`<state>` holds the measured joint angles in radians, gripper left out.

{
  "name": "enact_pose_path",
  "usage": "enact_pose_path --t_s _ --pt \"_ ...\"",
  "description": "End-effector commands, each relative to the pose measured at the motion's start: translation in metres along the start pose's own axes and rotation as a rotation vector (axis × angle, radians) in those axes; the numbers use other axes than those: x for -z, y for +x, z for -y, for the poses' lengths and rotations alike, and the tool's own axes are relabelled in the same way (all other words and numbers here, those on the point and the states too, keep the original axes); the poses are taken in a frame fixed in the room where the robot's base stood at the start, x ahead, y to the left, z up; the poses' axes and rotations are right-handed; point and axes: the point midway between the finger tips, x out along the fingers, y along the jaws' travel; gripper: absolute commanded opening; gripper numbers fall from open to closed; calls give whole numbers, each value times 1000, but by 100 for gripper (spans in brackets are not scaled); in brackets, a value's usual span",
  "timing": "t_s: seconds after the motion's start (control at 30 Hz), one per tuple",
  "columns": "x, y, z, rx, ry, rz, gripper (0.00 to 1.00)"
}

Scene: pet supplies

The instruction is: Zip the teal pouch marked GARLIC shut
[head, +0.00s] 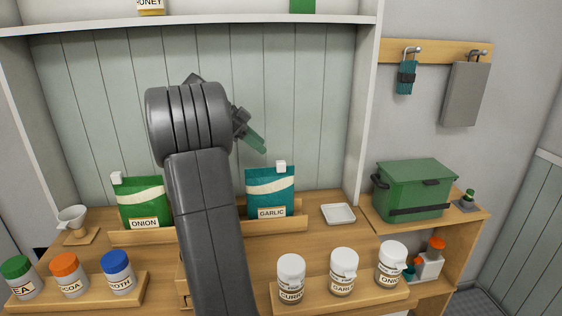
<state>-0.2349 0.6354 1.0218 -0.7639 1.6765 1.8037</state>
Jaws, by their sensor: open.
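The teal pouch marked GARLIC (268,183) stands upright in a wooden rack behind the counter, right of my arm. It has a pale wavy band and a label low on its front. Its white zip slider (281,166) sits at the top edge, right of the middle. Whether the pouch mouth is open is too small to tell. My gripper (258,146) is in the air above the pouch's top edge, a little left of the slider and apart from it. It is open with nothing seen in it, and is partly hidden behind my arm.
A green ONION pouch (142,202) stands left of my arm. A small white dish (339,214) lies right of the GARLIC pouch. White jars (343,272) stand in front on a rack, colored-lid jars (120,277) at front left. A green bin (415,190) is at right.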

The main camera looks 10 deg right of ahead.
Motion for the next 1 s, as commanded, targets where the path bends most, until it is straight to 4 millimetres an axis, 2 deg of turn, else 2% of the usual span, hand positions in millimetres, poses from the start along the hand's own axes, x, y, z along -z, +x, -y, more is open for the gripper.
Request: enact_pose_path --t_s 0.03,0.2,0.43,0.6,0.87,0.9,1.0 --pt "1 12 -1 -4 -2 0 44" --pt "1 49 -1 -5 -1 0 44" --pt "1 84 -1 -3 -2 0 44" --pt "0 96 0 -1 -2 0 44" --pt "0 97 0 0 -2 1 44" --pt "0 97 0 0 -2 1 42" --pt "0 97 0 0 -2 1 22"
